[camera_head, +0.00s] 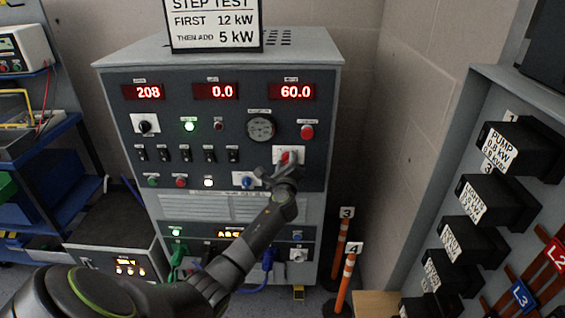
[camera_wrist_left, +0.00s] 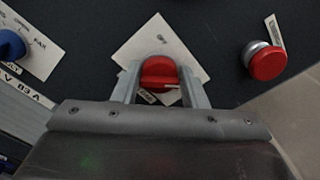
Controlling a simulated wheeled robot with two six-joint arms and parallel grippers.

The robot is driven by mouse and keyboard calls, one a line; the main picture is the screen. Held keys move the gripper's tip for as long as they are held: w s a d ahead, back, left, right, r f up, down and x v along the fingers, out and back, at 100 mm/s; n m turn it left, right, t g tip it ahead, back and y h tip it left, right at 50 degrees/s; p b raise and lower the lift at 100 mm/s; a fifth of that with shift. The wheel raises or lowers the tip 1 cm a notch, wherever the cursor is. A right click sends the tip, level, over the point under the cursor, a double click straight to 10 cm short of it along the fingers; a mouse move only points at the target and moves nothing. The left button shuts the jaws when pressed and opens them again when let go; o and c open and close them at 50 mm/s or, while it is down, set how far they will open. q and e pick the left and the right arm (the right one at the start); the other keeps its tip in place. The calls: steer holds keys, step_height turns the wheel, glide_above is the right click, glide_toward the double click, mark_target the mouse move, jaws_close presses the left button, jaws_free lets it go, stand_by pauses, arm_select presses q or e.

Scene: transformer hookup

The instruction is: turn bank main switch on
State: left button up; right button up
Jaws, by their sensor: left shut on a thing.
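The bank main switch looks to be the red rotary knob (camera_head: 285,157) on a white plate at the right of the grey panel. In the left wrist view the red knob (camera_wrist_left: 159,71) sits between the two fingers of my left gripper (camera_wrist_left: 160,84), which is shut on it. The plate reads OFF above the knob; a small tag below it is partly hidden. A white mark on the knob's face points right in that view. In the head view my left gripper (camera_head: 284,174) reaches the knob from below. My right gripper is in neither view.
A red round button (camera_head: 307,132) is above right of the knob; it also shows in the wrist view (camera_wrist_left: 266,61). A blue knob (camera_head: 246,181) is at lower left. Displays read 208, 0.0 and 60.0. Orange-striped posts (camera_head: 345,280) and black load boxes (camera_head: 497,200) stand right.

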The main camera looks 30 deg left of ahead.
arm_select(q)
steer(key=o, duration=0.6)
steer(key=shift+s+a+f+g, duration=0.25)
steer(key=shift+s+f+g, duration=0.05)
steer(key=shift+f, duration=0.35)
steer(key=o, duration=0.4)
steer(key=shift+s+a, duration=0.15)
steer(key=shift+a, duration=0.1)
steer(key=shift+c, duration=0.2)
steer(key=shift+r, duration=0.2)
steer(key=s+a+v, duration=0.1)
steer(key=v, duration=1.6)
steer(key=shift+p, duration=0.3)
steer(key=shift+s+f, duration=0.1)
